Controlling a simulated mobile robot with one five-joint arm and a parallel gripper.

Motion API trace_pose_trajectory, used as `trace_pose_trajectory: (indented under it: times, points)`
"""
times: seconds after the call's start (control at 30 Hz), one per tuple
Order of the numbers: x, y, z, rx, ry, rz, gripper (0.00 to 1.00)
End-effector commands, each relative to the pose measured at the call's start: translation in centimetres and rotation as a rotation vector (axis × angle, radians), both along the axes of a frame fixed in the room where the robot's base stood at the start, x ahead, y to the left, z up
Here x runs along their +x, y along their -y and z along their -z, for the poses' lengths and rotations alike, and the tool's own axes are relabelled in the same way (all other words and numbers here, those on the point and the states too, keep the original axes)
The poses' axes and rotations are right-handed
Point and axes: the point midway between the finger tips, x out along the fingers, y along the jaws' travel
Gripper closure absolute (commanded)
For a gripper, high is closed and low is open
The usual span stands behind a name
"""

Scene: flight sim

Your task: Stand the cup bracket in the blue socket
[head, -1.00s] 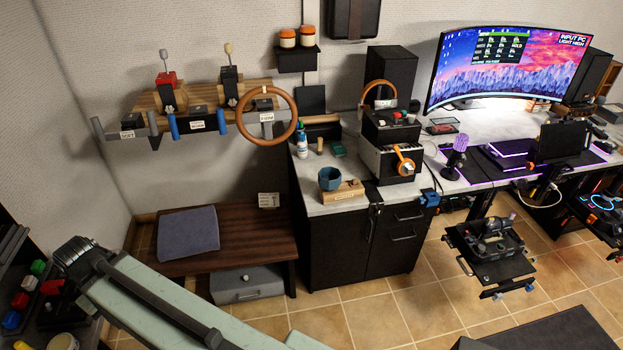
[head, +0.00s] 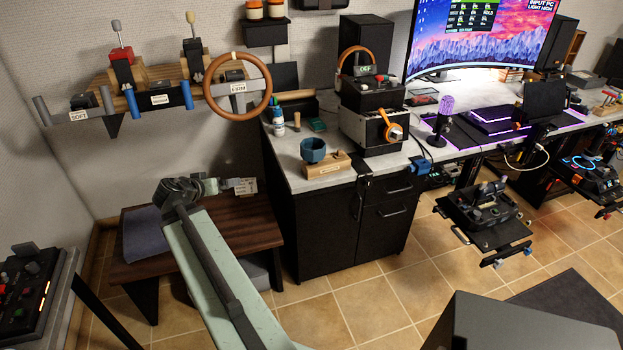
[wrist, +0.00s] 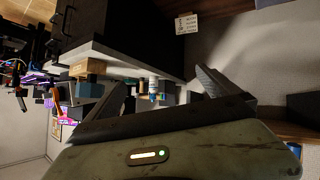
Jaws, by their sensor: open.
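A dark blue cup-shaped piece (head: 313,150), which looks like the cup bracket, sits at the counter's front left beside a labelled wooden block (head: 328,166). I cannot tell whether they are joined. Both also show in the tilted wrist view, the cup (wrist: 88,91) below the block (wrist: 88,68). A small bright blue fitting (head: 421,166), perhaps the blue socket, is at the cabinet's right edge under the desk; its opening cannot be made out. My gripper (head: 232,185) is over the bench, left of the counter and apart from the cup. In the wrist view its jaws (wrist: 160,80) are open and empty.
The counter (head: 290,178) also holds a white bottle (head: 278,122) and a black instrument box (head: 375,130). A steering wheel (head: 238,87) and levers hang on the wall shelf above my arm. A wooden bench (head: 240,222) lies below. Tiled floor is clear before the cabinet.

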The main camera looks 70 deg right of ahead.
Motion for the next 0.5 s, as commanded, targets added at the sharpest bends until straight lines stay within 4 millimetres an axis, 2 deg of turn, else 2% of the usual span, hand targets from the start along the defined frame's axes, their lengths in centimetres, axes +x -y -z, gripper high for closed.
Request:
trace_pose_trajectory:
  times: [0.03, 0.1, 0.2, 0.33, 0.4, 0.5]
  points:
    - [-3.9, 5.7, 2.6, -0.115, 0.067, 0.091, 0.00]
    - [-8.7, 11.5, 1.9, -0.267, 0.153, 0.166, 0.00]
    - [-14.4, 16.9, 1.1, -0.426, 0.230, 0.212, 0.00]
    - [-19.1, 20.3, 0.5, -0.532, 0.279, 0.221, 0.00]
    - [-20.2, 21.1, 0.1, -0.556, 0.290, 0.219, 0.00]
    - [-20.6, 21.4, -0.3, -0.567, 0.296, 0.215, 0.00]
